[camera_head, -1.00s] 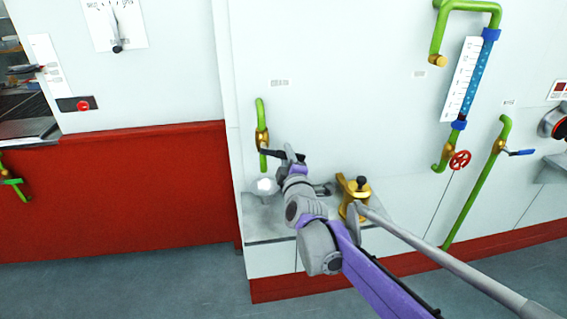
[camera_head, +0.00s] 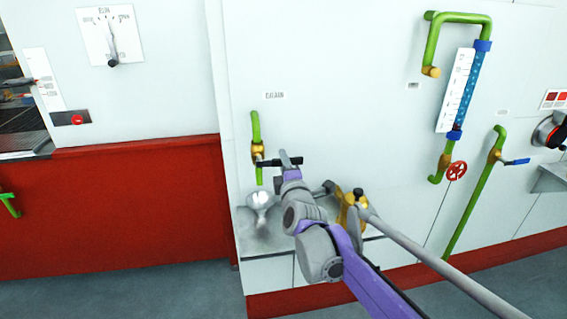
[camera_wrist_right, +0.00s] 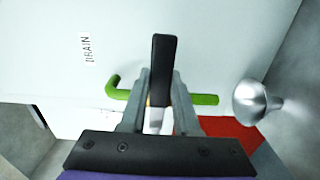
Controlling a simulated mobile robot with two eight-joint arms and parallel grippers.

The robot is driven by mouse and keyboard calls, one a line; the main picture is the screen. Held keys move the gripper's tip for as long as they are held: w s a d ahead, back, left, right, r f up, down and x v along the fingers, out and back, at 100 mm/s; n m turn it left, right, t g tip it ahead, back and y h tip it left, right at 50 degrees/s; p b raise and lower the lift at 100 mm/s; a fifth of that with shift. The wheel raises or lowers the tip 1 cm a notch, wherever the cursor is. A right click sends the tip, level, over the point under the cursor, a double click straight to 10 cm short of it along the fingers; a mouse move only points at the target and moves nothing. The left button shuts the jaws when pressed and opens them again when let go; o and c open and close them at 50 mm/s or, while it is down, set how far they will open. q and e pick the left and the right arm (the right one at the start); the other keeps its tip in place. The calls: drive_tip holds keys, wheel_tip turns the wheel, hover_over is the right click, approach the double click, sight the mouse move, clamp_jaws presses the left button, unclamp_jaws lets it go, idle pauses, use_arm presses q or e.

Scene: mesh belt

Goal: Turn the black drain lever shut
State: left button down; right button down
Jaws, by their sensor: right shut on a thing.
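The black drain lever (camera_head: 270,162) sits on a brass valve (camera_head: 257,152) in a short green pipe (camera_head: 255,125), under a DRAIN label on the white wall. The lever lies about level, across the upright pipe. My right gripper (camera_head: 291,160) is shut on the lever's outer part. In the right wrist view, the lever (camera_wrist_right: 163,65) stands between the two grey fingers (camera_wrist_right: 158,85), crosswise to the green pipe (camera_wrist_right: 205,99). The fingers hide part of the valve. My left gripper is out of view.
A shiny metal funnel-like piece (camera_head: 260,200) stands on a grey ledge (camera_head: 262,240) below the pipe. A brass fitting (camera_head: 347,212) is right of my arm, with a long grey rod (camera_head: 440,260) running toward the lower right. A sight glass (camera_head: 470,90) is farther right.

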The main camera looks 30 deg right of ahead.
drive_tip(key=c, duration=0.6)
unclamp_jaws()
drive_tip(key=shift+c, duration=0.2)
drive_tip(key=shift+s, duration=0.1)
drive_tip(key=v, duration=1)
drive_tip(key=shift+s, duration=0.3)
drive_tip(key=shift+a+r, duration=0.1)
